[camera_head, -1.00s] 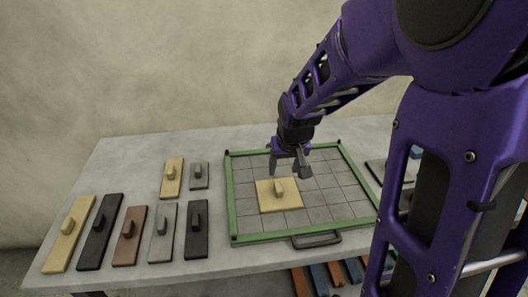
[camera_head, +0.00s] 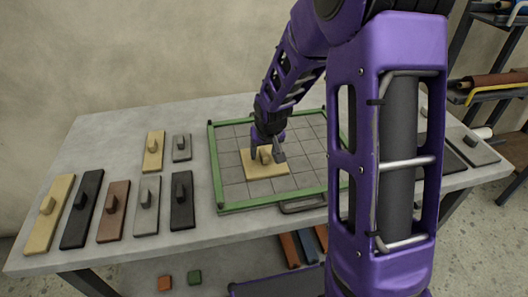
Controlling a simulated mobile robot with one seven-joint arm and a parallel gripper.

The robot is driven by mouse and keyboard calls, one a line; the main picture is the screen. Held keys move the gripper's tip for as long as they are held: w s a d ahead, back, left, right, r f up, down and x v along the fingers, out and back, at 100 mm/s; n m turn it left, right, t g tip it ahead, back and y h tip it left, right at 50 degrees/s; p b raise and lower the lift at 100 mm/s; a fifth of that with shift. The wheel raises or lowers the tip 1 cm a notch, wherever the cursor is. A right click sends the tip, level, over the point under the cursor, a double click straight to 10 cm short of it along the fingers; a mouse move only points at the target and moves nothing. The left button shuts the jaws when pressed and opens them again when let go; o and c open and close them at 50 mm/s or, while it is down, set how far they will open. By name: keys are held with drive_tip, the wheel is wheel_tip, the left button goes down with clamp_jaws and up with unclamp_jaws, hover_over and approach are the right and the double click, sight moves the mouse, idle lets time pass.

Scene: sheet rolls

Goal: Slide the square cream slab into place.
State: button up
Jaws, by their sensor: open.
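The square cream slab (camera_head: 281,168) lies on the gridded grey tray, with a cream knob (camera_head: 264,154) standing on it. The tray has a green rim (camera_head: 217,172) and a dark handle at its front edge. My gripper (camera_head: 267,152) is open and low over the slab, its fingers apart and close about the knob. I cannot tell whether either finger touches the knob. Part of the slab's back edge is hidden by the gripper, and my arm covers the tray's right side.
Several knobbed slabs lie left of the tray: cream (camera_head: 49,215), black (camera_head: 81,214), brown (camera_head: 114,213), grey (camera_head: 144,206) and dark (camera_head: 182,203), with two smaller ones behind. Grey slabs lie at the table's right end. Grid cells around the slab are bare.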

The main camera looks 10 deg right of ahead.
clamp_jaws()
idle(1.3)
